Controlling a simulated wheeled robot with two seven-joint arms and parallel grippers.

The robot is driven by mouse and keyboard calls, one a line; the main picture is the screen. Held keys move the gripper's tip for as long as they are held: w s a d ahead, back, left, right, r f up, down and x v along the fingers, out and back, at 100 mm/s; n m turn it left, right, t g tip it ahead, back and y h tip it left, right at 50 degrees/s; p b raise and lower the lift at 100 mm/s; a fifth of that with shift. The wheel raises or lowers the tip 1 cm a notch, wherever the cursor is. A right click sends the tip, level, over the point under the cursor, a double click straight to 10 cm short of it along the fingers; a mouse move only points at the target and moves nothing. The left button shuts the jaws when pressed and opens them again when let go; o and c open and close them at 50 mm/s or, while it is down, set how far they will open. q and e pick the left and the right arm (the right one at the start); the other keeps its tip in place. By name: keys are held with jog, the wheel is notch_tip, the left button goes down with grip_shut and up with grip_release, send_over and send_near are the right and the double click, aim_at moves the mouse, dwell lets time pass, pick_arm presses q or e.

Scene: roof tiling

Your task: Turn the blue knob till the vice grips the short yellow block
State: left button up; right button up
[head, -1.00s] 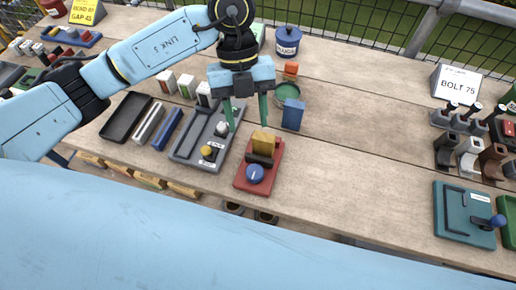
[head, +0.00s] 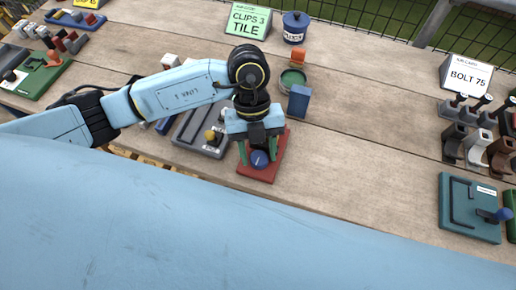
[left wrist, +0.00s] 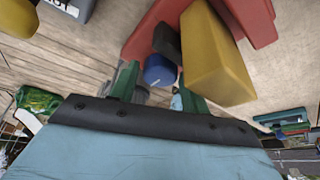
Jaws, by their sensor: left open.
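The blue knob (head: 259,159) sits at the near end of the red vice base (head: 262,174). It also shows in the left wrist view (left wrist: 159,70), with a white mark on its face. The yellow block (left wrist: 215,55) stands beside the dark jaw (left wrist: 167,41) in the left wrist view; in the head view my gripper hides it. My left gripper (head: 260,157) is open, with its green fingers on either side of the knob in the head view. I cannot tell whether they touch it. My right gripper is not in view.
A grey tray (head: 190,138) with a yellow-knobbed piece lies left of the vice. A blue block (head: 299,101) and a green round tin (head: 292,79) stand behind it. A teal fixture (head: 465,222) lies far right.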

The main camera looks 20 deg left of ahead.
pick_arm(q)
jog(key=shift+c, duration=0.3)
jog(key=c, duration=0.6)
jog(key=shift+d+m, duration=0.1)
jog(key=shift+m, duration=0.6)
jog(key=shift+c, duration=0.2)
jog(key=shift+m+y+b, duration=0.4)
jog(key=shift+m+y, duration=0.2)
jog(key=shift+m, duration=0.5)
jog(key=shift+d+m+g, duration=0.1)
jog(key=shift+m+g, duration=0.2)
jog(key=shift+m, duration=0.2)
jog(key=shift+w+m+y+b, duration=0.1)
jog(key=shift+m+y+b, duration=0.4)
jog(key=shift+m, duration=0.3)
jog(key=shift+d+m+y+b, duration=0.1)
jog(key=shift+m+y+b, duration=0.45)
jog(key=shift+m, duration=1.15)
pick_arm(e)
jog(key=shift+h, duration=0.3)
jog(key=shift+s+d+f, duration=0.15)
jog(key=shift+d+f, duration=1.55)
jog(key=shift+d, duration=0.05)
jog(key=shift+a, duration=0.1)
